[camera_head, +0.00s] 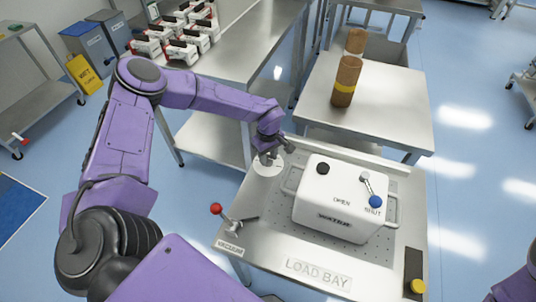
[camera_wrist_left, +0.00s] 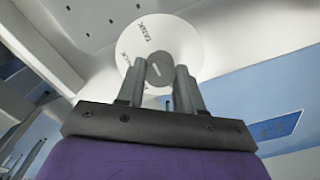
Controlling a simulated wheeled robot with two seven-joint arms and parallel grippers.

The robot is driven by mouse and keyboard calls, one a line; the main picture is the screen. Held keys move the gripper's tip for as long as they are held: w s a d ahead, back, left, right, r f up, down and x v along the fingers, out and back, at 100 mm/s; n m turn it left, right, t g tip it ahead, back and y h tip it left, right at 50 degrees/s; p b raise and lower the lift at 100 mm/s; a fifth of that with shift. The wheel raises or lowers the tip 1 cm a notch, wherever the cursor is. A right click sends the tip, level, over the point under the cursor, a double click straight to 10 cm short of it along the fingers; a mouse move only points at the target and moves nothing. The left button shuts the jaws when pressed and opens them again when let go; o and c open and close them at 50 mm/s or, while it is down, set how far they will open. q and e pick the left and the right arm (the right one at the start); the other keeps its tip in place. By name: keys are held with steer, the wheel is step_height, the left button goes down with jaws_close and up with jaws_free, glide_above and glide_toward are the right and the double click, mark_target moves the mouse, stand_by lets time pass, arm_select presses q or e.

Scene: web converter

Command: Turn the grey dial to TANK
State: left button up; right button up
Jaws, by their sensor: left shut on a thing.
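The grey dial (camera_wrist_left: 160,68) sits at the middle of a round white plate (camera_wrist_left: 188,34) in the left wrist view. It has a short pale mark on its face. The plate carries dark lettering near its upper left rim; one word looks like TANK, and another lower left is hard to read. In the head view the white plate (camera_head: 266,170) lies at the left back of the load bay table. My left gripper (camera_head: 268,157) reaches down over it and hides the dial there. In the left wrist view the same gripper (camera_wrist_left: 161,72) is shut on the dial, one finger each side.
The load bay table (camera_head: 262,262) also holds a red-knobbed vacuum lever (camera_head: 215,208) and a white box (camera_head: 345,200) with an open/shut lever. A yellow button (camera_head: 417,286) is at the right front. Brown rolls (camera_head: 346,80) stand on the table behind.

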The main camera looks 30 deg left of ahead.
mark_target(268, 158)
arm_select(q)
steer(key=o, duration=1)
step_height(268, 158, up, 10)
steer(key=shift+r+b, duration=0.25)
steer(key=shift+b, duration=0.5)
steer(key=shift+r, duration=0.15)
